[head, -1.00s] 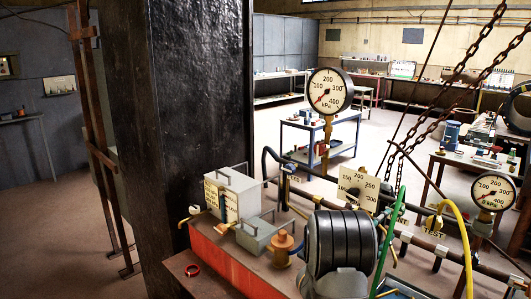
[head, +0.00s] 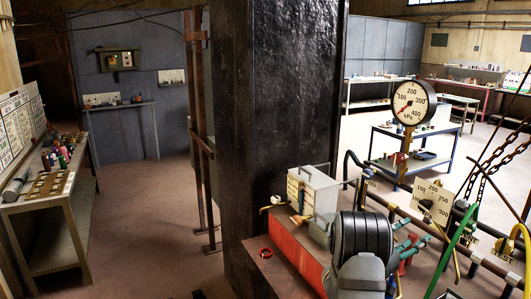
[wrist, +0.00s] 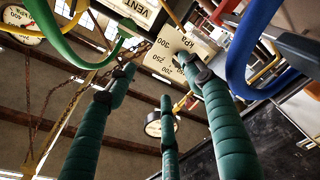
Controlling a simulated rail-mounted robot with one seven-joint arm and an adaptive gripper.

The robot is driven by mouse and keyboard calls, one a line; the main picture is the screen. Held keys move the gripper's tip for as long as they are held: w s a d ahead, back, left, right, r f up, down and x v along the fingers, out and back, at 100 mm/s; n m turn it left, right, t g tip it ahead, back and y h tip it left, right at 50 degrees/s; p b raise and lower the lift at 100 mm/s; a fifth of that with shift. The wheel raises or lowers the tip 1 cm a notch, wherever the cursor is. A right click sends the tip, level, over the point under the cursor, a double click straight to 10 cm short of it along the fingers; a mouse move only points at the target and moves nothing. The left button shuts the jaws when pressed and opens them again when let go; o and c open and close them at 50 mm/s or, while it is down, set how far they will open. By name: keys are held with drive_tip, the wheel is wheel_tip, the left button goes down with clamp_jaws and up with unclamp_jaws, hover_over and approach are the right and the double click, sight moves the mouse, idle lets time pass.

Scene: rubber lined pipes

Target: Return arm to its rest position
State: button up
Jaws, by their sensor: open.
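My gripper (head: 412,245) shows in the head view as teal fingers just right of my dark grey wrist and arm, low at the right. In the wrist view my gripper (wrist: 158,85) has three teal wrapped fingers, spread apart with nothing between them. The fingers point up toward a pale dial plate (wrist: 180,52), a green hose (wrist: 75,55) and a blue hose (wrist: 240,60). I cannot tell how close the tips are to these. My arm hides part of the red bench behind it.
A thick black column (head: 275,110) stands left of my arm. The red bench (head: 298,240) carries a pale box (head: 315,188) and a red ring (head: 266,253). A round kPa gauge (head: 414,103) and pipes stand to the right. Open floor (head: 150,220) lies left of the column.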

drive_tip(key=s+d+m+g+h+p, duration=0.1)
drive_tip(key=d+g, duration=0.1)
drive_tip(key=d, duration=0.8)
drive_tip(key=shift+s+d+r, duration=0.2)
drive_tip(key=shift+s+r, duration=0.1)
drive_tip(key=shift+r, duration=0.05)
